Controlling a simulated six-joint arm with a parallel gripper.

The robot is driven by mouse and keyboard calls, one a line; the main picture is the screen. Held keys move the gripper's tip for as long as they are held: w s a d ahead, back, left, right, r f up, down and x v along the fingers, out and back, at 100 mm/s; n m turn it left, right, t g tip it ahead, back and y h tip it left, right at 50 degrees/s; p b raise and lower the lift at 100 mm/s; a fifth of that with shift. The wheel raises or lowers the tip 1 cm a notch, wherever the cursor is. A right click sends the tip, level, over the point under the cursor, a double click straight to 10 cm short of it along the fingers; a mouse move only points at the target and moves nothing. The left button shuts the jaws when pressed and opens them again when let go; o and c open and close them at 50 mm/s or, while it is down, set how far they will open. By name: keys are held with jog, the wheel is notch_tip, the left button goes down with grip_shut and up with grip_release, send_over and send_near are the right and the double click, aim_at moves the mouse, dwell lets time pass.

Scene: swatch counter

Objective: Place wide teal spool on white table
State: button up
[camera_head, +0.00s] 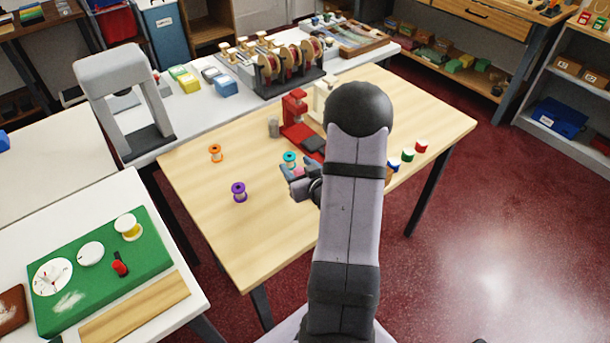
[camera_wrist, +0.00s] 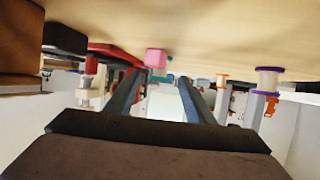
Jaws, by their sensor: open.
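The teal spool (camera_head: 290,157) stands on the wooden table, just beyond my gripper in the head view. My gripper (camera_head: 298,176) is open, low over the table and close to the spool; whether they touch I cannot tell. In the wrist view, which looks upside down, the open fingers (camera_wrist: 160,90) point toward a small pink block (camera_wrist: 156,57), with a bit of teal partly hidden behind it. White-topped tables stand at left: one with a green board (camera_head: 22,230), one behind it (camera_head: 40,165), and one at the back (camera_head: 215,115).
An orange spool (camera_head: 215,152) and a purple spool (camera_head: 239,191) stand on the wooden table (camera_head: 270,245) left of my gripper. A red device (camera_head: 297,115) stands behind. Green, blue and red spools (camera_head: 421,146) stand right of my arm. A grey arch frame (camera_head: 95,105) stands at back left.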

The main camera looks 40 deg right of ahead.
aim_at(292, 162)
jog(key=v, duration=0.5)
jog(key=shift+s+a, duration=0.1)
jog(key=shift+s, duration=0.15)
jog(key=shift+o, duration=0.5)
jog(key=shift+s+r, duration=0.15)
jog(key=shift+s, duration=0.05)
jog(key=shift+w, duration=0.1)
jog(key=p+x, duration=0.1)
jog(key=x, duration=0.3)
jog(key=shift+p+x, duration=1.25)
jog(key=shift+x, duration=2.8)
jog(key=c, duration=1.2)
